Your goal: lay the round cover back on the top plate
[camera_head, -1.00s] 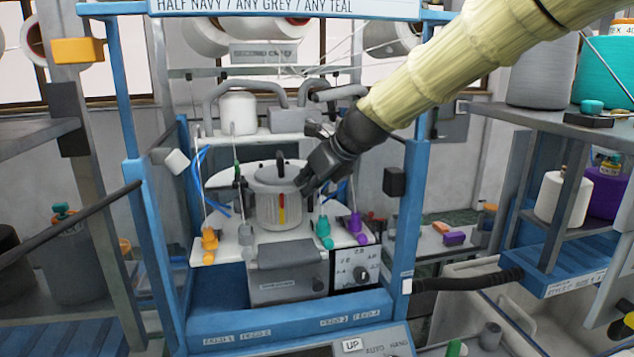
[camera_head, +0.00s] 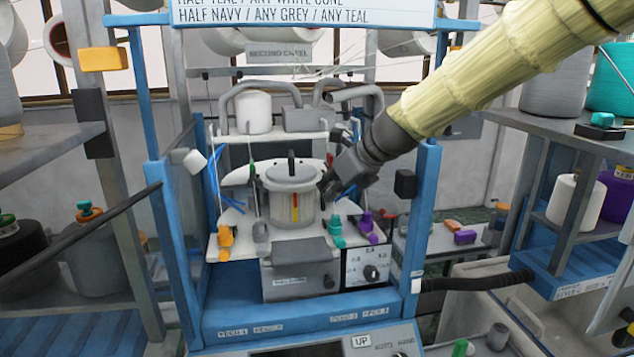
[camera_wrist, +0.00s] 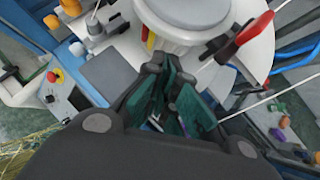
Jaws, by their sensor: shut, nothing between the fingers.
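The round cover (camera_head: 292,174) is a grey disc with an upright black handle. It appears to lie level on top of the pale drum (camera_head: 283,208) in the middle of the blue-framed machine. In the wrist view the cover (camera_wrist: 195,12) is cut off by the top edge. A white plate (camera_head: 222,248) spreads around the drum. My gripper (camera_head: 328,192) is just right of the drum, close below the cover's rim. In the wrist view its dark green fingers (camera_wrist: 166,76) are together and empty. I cannot tell whether they touch the drum.
Orange (camera_head: 226,236), teal (camera_head: 336,230) and purple (camera_head: 368,226) fittings stand on the plate's front corners. Blue posts (camera_head: 424,215) flank the machine. A shelf with a white cone (camera_head: 575,200) is at right. A red-handled part (camera_wrist: 254,28) lies near the drum in the wrist view.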

